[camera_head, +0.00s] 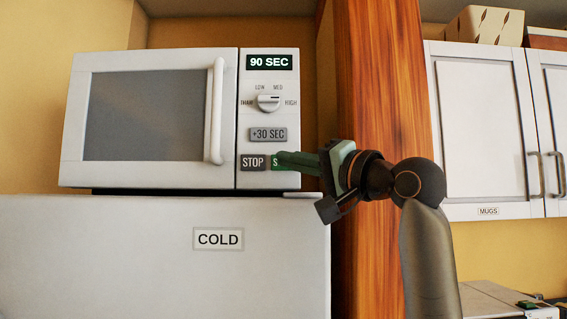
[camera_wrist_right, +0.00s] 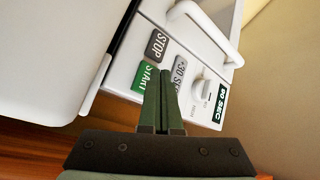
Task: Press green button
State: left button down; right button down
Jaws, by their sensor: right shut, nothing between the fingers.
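The white microwave (camera_head: 150,60) stands on a white fridge labelled COLD, with its door shut and its display reading 90 SEC. Its green START button (camera_wrist_right: 140,84) is at the bottom of the panel, beside the grey STOP button (camera_head: 252,162). In the head view only the green button's left edge with an S (camera_head: 275,162) shows; my fingers hide the rest. My right gripper (camera_head: 283,157) is shut and empty, its fingertips in front of the green button. In the wrist view the fingertips (camera_wrist_right: 160,70) overlap the button's edge. I cannot tell whether they touch it. My left gripper is not in view.
The +30 SEC button (camera_head: 268,135) and a dial (camera_head: 268,102) sit above on the panel. The fridge top (camera_head: 200,200) lies just below. A wooden post (camera_head: 380,80) stands right of the microwave, behind my right arm. White cupboards (camera_head: 485,130) hang further right.

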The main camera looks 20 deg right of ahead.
jog(key=shift+w, duration=0.1)
dwell(0.5)
jog(key=shift+w+d+p, duration=0.15)
jog(key=shift+w+p, duration=0.2)
